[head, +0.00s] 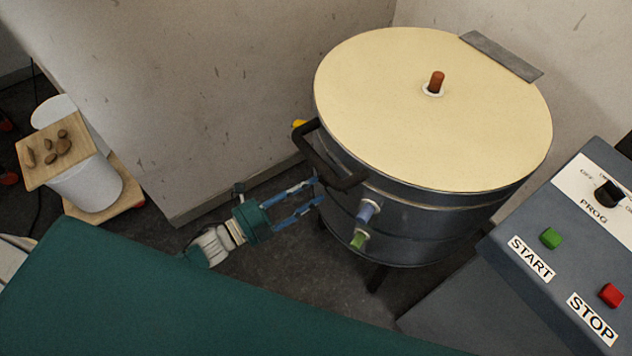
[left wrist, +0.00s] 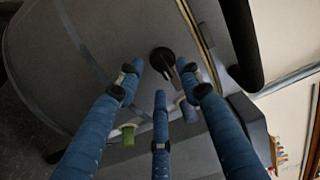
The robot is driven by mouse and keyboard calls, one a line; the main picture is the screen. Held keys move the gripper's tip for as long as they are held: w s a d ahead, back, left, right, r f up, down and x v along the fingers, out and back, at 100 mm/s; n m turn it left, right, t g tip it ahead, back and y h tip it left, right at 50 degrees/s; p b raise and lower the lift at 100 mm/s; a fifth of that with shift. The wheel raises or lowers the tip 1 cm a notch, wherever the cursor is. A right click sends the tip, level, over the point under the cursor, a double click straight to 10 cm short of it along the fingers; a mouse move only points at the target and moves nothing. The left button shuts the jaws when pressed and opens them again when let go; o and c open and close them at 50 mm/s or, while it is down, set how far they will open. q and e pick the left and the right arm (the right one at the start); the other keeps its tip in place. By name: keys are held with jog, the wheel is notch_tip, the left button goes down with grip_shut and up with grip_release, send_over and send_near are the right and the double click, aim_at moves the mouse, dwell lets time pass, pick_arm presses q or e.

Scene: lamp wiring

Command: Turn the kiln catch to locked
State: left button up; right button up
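The kiln (head: 440,222) is a round grey metal drum with a cream lid (head: 400,110) lying closed on it. The kiln catch (left wrist: 163,60) shows in the left wrist view as a dark round piece with a short lever on the kiln's side wall; in the head view it is hidden or too small to tell. My left gripper (head: 316,191) reaches in from the left, at the kiln wall below the black handle. Its three blue fingers (left wrist: 159,78) are spread, with the catch between and just beyond the upper two tips. I cannot tell whether they touch. My right gripper is out of view.
A black handle (head: 318,162) juts out above the gripper. A blue plug (head: 367,209) and a green plug (head: 358,240) stick out of the wall to its right. The control panel (head: 575,245) stands at right. A green surface (head: 150,290) fills the lower left.

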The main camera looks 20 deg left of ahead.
pick_arm(q)
jog(key=x, duration=0.2)
jog(key=shift+w+d, duration=0.25)
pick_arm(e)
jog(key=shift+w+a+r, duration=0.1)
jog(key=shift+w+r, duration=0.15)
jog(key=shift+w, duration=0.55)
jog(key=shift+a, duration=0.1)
pick_arm(q)
jog(key=shift+c, duration=1)
grip_shut()
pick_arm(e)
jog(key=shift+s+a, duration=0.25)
